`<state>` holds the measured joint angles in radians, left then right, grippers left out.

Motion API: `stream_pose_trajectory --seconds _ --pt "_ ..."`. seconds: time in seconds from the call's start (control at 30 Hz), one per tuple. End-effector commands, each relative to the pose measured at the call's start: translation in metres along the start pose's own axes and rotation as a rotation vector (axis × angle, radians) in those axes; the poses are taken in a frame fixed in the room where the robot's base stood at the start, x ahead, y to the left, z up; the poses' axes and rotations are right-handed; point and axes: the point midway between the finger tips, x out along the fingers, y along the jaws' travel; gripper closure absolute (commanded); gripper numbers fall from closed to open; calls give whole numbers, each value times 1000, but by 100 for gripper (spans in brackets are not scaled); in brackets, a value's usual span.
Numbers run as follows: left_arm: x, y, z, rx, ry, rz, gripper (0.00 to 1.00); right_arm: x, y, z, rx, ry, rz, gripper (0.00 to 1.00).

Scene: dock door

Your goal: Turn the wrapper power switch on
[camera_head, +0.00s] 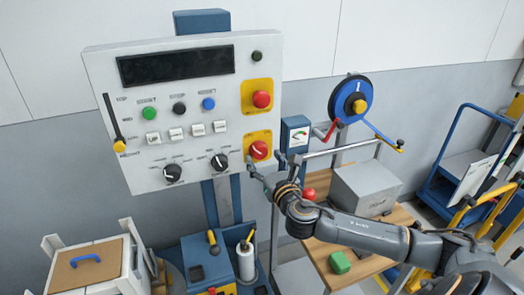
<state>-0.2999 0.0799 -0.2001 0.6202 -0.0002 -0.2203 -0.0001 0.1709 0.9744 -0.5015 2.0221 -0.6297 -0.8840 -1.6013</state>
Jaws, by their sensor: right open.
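A grey control panel (190,140) with a dark display stands on a blue column. At its lower right is a red rotary switch (259,149) on a yellow plate, with a light mark on its face; I take it for the power switch. My right gripper (266,167) comes in from the lower right and is open just below the switch, its fingertips near the plate's lower edge. I cannot tell whether a finger touches the switch or plate. Nothing shows between the fingers. My left gripper is not in view.
Above the switch is a red mushroom button (262,99) on another yellow plate. Black knobs (220,162) sit to the left. A blue reel (350,101) and a wooden bench (330,262) with a grey box (365,189) stand right; a white crate (98,268) stands lower left.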

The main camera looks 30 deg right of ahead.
Motion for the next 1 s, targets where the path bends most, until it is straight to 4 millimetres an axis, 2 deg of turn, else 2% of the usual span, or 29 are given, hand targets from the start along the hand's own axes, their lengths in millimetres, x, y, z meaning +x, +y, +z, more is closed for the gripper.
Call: stream_pose_trajectory --seconds 0.1,0.2,0.53,0.57,0.8,1.0 --pt "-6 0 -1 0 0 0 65 15 0 2 1 -1 -3 33" --pt "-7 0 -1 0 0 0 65 22 0 1 0 -1 0 33" --pt "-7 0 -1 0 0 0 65 25 0 -1 0 1 0 33" --pt "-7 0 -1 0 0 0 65 25 0 -1 0 1 0 37" --pt "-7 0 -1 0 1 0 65 25 0 -1 1 1 -1 86" --pt "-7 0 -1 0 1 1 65 25 0 -1 7 0 -1 88"
